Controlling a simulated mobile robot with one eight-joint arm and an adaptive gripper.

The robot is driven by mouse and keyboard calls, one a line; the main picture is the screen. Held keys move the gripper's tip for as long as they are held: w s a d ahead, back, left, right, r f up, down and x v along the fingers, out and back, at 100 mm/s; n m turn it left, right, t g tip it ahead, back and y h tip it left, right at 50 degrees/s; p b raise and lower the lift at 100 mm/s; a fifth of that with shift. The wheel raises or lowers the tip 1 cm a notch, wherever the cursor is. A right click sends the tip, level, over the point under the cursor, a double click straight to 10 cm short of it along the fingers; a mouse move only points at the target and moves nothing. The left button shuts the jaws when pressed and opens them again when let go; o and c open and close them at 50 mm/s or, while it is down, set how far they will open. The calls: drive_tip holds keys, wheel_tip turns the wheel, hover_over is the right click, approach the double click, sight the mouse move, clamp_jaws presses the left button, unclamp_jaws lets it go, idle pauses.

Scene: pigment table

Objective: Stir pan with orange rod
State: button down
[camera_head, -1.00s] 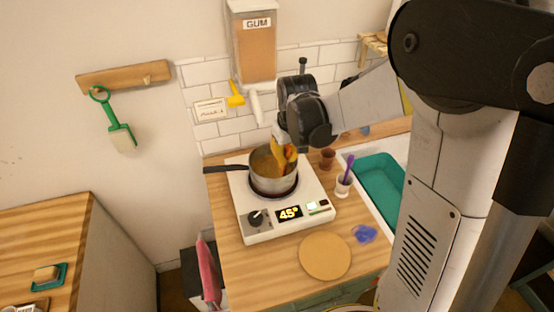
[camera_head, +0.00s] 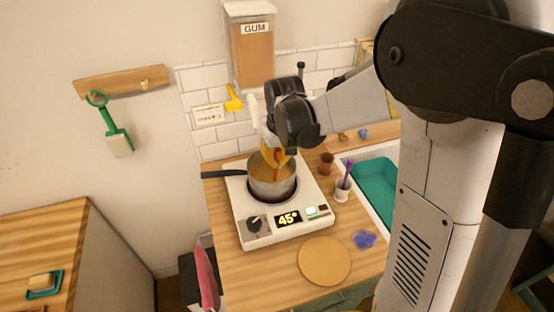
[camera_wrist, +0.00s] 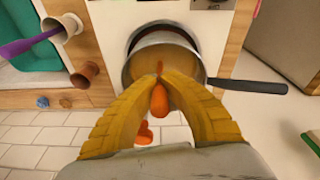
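The steel pan (camera_head: 272,187) with a dark handle stands on the white hot plate (camera_head: 292,238) and holds an orange-brown liquid. In the wrist view the pan (camera_wrist: 126,72) lies just beyond my fingertips. My gripper (camera_head: 273,152) is over the pan, pointing down. Its yellow fingers (camera_wrist: 160,84) are shut on the orange rod (camera_wrist: 159,101). The rod's thin lower end points into the pan, over or in the liquid; I cannot tell how deep it reaches. In the head view the fingers partly hide the orange rod (camera_head: 277,167).
Right of the hot plate stand a white cup (camera_head: 342,190) with a purple rod and a brown cup (camera_head: 326,164). A teal basin (camera_head: 375,182) lies farther right. A round board (camera_head: 324,261) is in front. The gum dispenser (camera_head: 254,60) hangs behind.

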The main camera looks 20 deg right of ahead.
sight(278, 149)
drive_tip(key=shift+r, duration=0.15)
drive_tip(key=shift+p+v, duration=3.05)
drive_tip(key=shift+v, duration=1.15)
drive_tip(key=shift+w+p+v, duration=0.15)
drive_tip(key=shift+p+v, duration=0.4)
drive_tip(key=shift+v, duration=0.2)
drive_tip(key=shift+w+p+v, duration=0.15)
drive_tip(key=shift+p+v, duration=0.35)
drive_tip(key=shift+v, duration=0.25)
